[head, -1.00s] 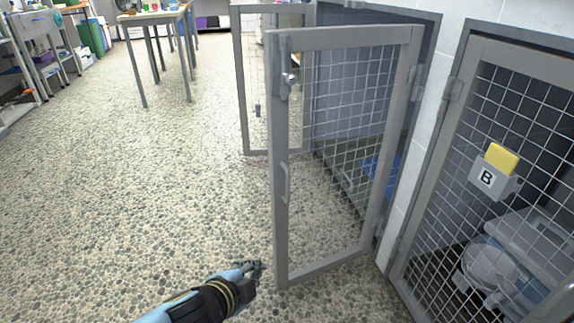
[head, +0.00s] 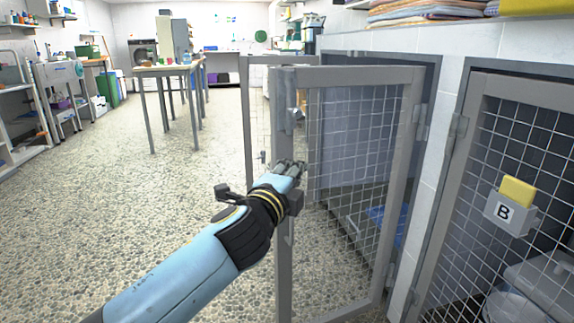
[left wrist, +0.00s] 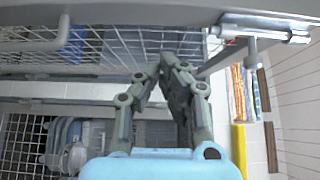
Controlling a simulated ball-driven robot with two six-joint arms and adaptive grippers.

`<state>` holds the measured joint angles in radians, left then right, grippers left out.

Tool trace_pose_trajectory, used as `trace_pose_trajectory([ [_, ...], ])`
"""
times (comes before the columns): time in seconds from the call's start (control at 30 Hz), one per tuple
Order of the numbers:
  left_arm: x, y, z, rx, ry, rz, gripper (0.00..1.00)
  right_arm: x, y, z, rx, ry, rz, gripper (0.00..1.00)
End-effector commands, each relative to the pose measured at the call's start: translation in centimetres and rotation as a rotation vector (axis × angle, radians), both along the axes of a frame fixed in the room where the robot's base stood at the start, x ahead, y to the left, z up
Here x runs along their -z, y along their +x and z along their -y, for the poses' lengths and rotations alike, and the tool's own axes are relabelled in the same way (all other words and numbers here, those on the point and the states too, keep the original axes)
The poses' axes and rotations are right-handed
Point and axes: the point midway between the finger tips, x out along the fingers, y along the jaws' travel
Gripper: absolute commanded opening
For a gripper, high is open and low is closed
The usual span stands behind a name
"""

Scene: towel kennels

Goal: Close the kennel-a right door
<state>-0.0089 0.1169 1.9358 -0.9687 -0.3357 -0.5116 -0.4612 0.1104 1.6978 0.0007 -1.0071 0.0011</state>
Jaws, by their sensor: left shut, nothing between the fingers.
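The kennel-a right door (head: 398,185) is a grey-framed wire mesh door. It stands wide open, hinged at its right side, with its free edge towards me. A latch (head: 298,114) sits high on its free-side post. The left wrist view shows the door frame (left wrist: 130,14) across the top and the latch (left wrist: 272,36) at right. My left gripper (head: 292,168) is shut and empty, at the free-side post and overlapping it; I cannot tell whether it touches. Its fingertips (left wrist: 172,60) meet in the left wrist view. My right gripper is not in view.
Another open door frame (head: 249,130) stands behind. The closed kennel B door (head: 480,130) with label B (head: 508,212) is at right. Folded towels (head: 430,10) lie on top of the kennels. A table (head: 165,70) stands far back; the pebbled floor at left is clear.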

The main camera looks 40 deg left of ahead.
Motion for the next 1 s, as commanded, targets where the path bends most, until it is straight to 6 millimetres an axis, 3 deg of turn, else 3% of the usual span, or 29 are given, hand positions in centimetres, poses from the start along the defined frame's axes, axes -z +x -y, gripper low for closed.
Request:
trace_pose_trajectory([
  [0.1, 0.2, 1.0, -1.7, 0.000, 0.005, -0.001, 0.00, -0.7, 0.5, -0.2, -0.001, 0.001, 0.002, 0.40],
  [0.3, 0.2, 1.9, -3.2, 0.001, 0.001, -0.001, 0.00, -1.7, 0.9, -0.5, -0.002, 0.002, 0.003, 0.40],
  [0.77, 0.1, 2.1, -3.6, 0.002, 0.000, -0.001, 0.00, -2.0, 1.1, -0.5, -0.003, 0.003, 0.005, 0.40],
  [1.0, 0.0, 2.9, -5.3, 0.050, 0.006, -0.002, 0.00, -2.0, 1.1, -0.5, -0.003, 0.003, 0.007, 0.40],
])
